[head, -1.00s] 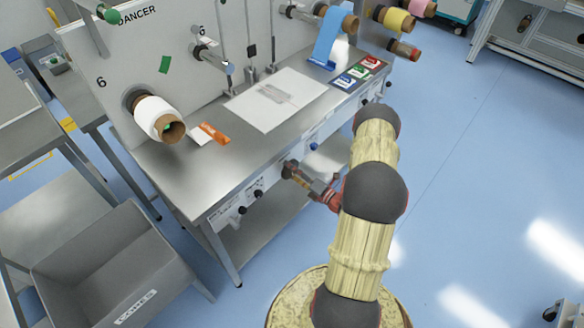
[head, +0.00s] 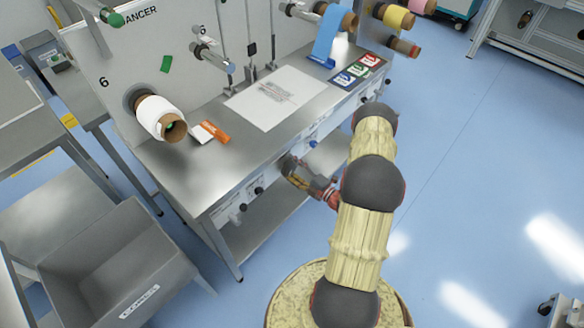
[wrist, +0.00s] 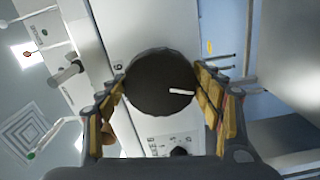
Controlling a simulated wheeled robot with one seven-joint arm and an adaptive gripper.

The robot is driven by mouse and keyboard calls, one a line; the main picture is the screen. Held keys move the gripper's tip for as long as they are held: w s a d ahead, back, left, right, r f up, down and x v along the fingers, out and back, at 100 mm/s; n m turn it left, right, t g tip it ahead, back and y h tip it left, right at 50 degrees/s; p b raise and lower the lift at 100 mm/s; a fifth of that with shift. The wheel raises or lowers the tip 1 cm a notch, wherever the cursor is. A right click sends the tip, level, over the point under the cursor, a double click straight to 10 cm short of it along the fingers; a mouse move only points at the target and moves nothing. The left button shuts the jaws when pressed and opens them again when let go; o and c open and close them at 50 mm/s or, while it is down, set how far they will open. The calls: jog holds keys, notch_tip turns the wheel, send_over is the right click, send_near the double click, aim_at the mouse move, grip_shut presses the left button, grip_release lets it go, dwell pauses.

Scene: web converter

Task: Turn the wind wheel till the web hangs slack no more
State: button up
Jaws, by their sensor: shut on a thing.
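In the wrist view a round black knob with a white pointer line (wrist: 158,82) sits between my fingers on the front panel; I take it for the wind wheel. The white line lies almost level, to the right of the knob's middle. My gripper (wrist: 164,88) has a finger on each side of the knob and is shut on it. In the head view my gripper (head: 290,168) is at the front edge of the machine's steel table, and the knob is hidden there. A blue strip (head: 327,38) hangs from a roll at the back; I cannot tell its slack.
A white roll on a brown core (head: 157,115) sticks out at the left. A white sheet (head: 245,108), an orange item (head: 216,131) and coloured cards (head: 357,71) lie on the steel table (head: 185,170). A grey bin (head: 165,255) stands lower left.

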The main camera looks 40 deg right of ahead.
jog(key=o, duration=1.2)
jog(key=shift+c, duration=0.2)
jog(key=s+d, duration=0.1)
jog(key=s, duration=1.1)
